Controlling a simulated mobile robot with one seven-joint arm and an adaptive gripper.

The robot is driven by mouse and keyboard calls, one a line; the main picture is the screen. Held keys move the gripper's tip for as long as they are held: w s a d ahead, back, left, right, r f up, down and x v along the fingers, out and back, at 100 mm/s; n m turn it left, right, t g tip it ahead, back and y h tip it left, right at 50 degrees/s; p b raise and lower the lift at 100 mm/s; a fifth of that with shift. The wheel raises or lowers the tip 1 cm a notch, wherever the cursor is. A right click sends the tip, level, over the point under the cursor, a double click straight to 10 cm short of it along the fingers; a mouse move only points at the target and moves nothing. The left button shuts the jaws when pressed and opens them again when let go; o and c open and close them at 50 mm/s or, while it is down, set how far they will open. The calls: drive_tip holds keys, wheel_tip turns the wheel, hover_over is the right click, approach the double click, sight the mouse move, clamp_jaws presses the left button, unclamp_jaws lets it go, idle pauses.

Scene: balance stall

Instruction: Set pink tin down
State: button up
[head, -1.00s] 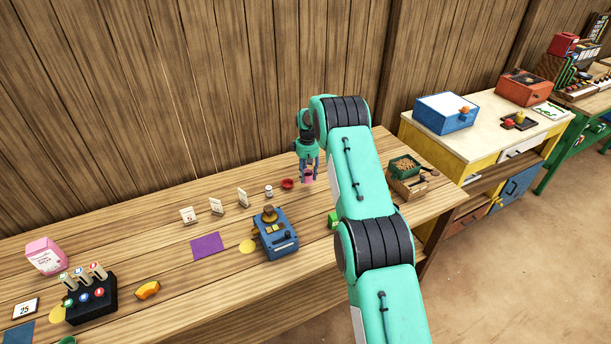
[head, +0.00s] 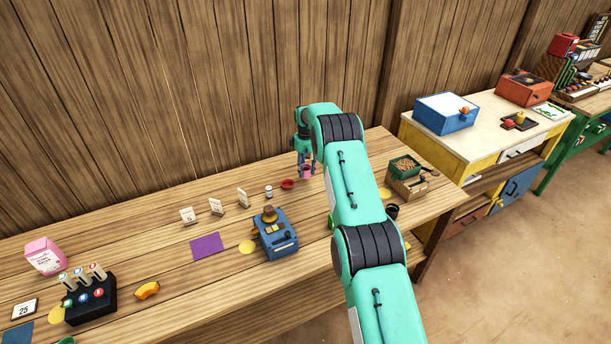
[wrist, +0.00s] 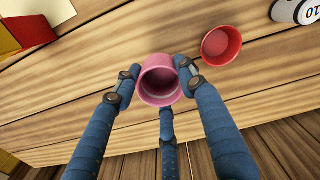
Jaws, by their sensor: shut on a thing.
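The pink tin (wrist: 159,80) is a small open-topped cup, seen from above in the wrist view and empty inside. My gripper (wrist: 158,84) is shut on it, with blue fingers around its sides. In the head view the pink tin (head: 307,169) hangs low between the fingers of my gripper (head: 306,166), over the back of the wooden table (head: 190,285). I cannot tell whether its base touches the wood.
A red dish (wrist: 221,46) stands close beside the tin, with a white numbered cylinder (wrist: 298,10) past it. In the head view a blue scale-like device (head: 276,236) and small white cards (head: 216,207) stand to the left. A box with a green tray (head: 405,167) stands right.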

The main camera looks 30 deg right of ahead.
sight(306, 174)
drive_tip(key=shift+f, duration=1.7)
drive_tip(key=shift+f, duration=0.1)
drive_tip(key=o, duration=1.1)
drive_tip(key=shift+o, duration=0.2)
wheel_tip(306, 174, up, 12)
drive_tip(key=shift+p, duration=0.35)
